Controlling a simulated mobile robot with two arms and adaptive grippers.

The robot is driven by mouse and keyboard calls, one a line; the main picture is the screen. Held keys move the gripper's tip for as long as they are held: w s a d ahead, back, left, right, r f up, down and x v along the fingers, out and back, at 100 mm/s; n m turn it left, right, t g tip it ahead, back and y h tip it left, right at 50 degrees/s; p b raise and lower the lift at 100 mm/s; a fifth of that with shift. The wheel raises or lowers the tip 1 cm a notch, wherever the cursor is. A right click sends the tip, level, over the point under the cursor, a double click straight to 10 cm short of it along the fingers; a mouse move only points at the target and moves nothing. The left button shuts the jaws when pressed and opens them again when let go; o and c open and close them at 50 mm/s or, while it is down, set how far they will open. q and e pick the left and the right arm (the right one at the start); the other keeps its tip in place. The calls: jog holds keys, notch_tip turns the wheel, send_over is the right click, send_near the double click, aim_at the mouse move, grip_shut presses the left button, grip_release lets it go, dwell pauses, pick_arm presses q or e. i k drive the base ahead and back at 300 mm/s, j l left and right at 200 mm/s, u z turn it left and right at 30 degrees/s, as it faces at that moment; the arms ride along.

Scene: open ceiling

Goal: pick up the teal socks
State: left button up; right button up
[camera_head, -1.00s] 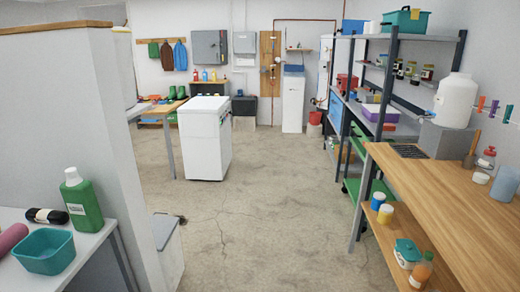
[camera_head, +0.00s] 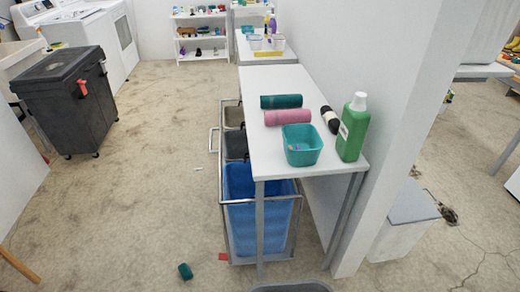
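A dark teal roll (camera_head: 281,101), which looks like rolled fabric, lies on the white table (camera_head: 268,78). A small dark teal bundle (camera_head: 185,271) lies on the floor at the bottom, left of the table. I cannot tell for sure which of these is the teal socks. A pink roll (camera_head: 288,118) lies just in front of the teal roll, and a black and white roll (camera_head: 330,120) lies to its right. Neither of my grippers is in view.
A teal tub (camera_head: 302,145) and green bottle (camera_head: 353,128) stand at the table's near end. A cart with a blue bin (camera_head: 258,205) stands under the table. A dark wheeled bin (camera_head: 68,105) stands left. The floor (camera_head: 130,190) between is mostly clear.

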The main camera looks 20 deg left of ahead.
aim_at(186, 274)
jog(key=i+l+u, duration=0.15)
jog(key=l+u, duration=0.7)
jog(key=l, duration=0.2)
jog(key=u, duration=1.15)
jog(key=i+j+z, duration=0.4)
jog(key=j, duration=0.25)
jog(key=j+z, duration=0.15)
jog(key=j, duration=0.2)
jog(key=i+j+z, duration=0.2)
jog(key=j, duration=0.2)
jog(key=j+z, duration=0.2)
jog(key=j, duration=0.2)
